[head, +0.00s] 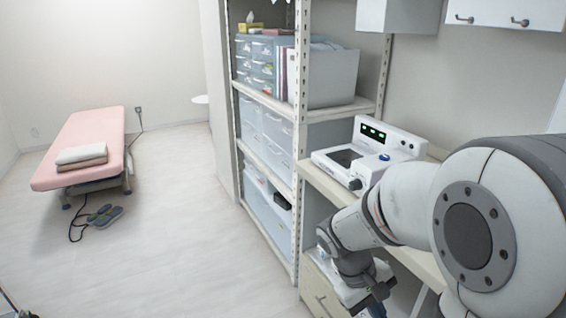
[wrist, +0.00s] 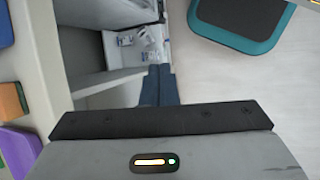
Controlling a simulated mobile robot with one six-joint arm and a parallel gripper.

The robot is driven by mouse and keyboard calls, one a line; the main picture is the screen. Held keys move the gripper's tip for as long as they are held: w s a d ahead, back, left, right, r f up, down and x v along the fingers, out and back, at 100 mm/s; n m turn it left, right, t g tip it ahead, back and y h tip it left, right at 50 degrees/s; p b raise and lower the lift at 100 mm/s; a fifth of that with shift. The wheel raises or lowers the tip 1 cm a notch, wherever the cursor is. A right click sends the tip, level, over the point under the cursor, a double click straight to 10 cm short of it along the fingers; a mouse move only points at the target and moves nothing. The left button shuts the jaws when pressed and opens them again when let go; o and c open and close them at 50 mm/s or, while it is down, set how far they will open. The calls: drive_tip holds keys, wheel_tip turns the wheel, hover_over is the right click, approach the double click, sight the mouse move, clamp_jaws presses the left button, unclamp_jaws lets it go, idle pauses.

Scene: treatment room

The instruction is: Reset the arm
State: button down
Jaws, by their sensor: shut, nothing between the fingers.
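My arm reaches in from the right of the head view, bent downward. My gripper (head: 376,302) is at its lower end, beside the counter front and partly cut off by the frame's bottom edge. In the wrist view, the two blue-grey fingers of my gripper (wrist: 160,70) are together, with nothing between them. Beyond the fingertips is an open compartment (wrist: 88,62) holding small white and blue packets (wrist: 140,38). The fingers appear apart from the packets.
A white device (head: 370,149) with green displays stands on the counter (head: 318,181). A tall shelf (head: 298,225) with bins is left of it. A pink bed (head: 88,135) stands on open floor. The wrist view shows a dark, teal-edged object (wrist: 240,22) and coloured blocks (wrist: 10,100).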

drive_tip(key=s+a+r+m+t+y+p, duration=0.2)
drive_tip(key=r+p, duration=0.1)
drive_tip(key=r, duration=0.5)
drive_tip(key=s+a+r+m+t+y+p, duration=0.2)
drive_tip(key=s+r+t+y+p, duration=0.1)
drive_tip(key=r, duration=0.5)
drive_tip(key=shift+a+p, duration=0.15)
drive_tip(key=shift+p, duration=0.35)
